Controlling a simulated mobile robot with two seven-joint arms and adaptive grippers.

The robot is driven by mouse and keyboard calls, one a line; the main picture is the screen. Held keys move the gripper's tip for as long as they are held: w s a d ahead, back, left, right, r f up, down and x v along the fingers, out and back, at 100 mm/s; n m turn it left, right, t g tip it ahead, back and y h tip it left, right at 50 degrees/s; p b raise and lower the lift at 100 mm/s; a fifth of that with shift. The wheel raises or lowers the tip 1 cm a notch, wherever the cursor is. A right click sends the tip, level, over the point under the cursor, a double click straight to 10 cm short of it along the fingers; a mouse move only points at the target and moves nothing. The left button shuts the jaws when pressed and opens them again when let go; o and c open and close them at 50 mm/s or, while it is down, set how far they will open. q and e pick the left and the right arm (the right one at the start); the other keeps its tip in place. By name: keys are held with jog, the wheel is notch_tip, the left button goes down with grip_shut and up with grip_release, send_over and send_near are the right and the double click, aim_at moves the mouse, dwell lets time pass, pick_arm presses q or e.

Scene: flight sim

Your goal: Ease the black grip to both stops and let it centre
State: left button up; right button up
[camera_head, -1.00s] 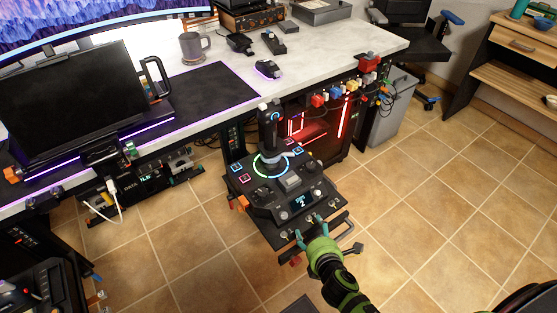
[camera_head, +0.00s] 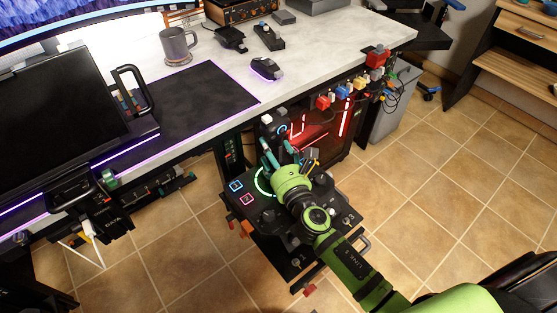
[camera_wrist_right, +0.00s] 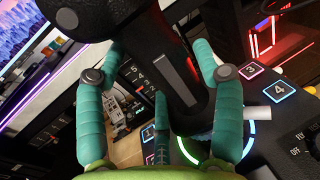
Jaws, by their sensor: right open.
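The black grip (camera_head: 272,122) is a joystick handle standing on a dark control panel (camera_head: 257,217) below the desk edge. In the right wrist view the grip (camera_wrist_right: 165,55) fills the upper middle, leaning across the picture. My right gripper (camera_head: 277,148) is open, its teal fingers on either side of the grip. In the wrist view the fingers (camera_wrist_right: 158,62) flank the grip; whether they touch it I cannot tell. A lit green ring (camera_head: 262,183) surrounds the stick's base, partly hidden by my gripper. My left gripper is not in view.
The white desk (camera_head: 325,45) carries a mug (camera_head: 178,46), a mouse (camera_head: 266,69) and a dark mat (camera_head: 205,100). Coloured plugs (camera_head: 342,92) hang along its edge. A red-lit computer case (camera_head: 325,130) stands behind the panel. Tiled floor (camera_head: 440,175) is open to the right.

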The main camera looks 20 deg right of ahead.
jog(key=shift+w, duration=0.65)
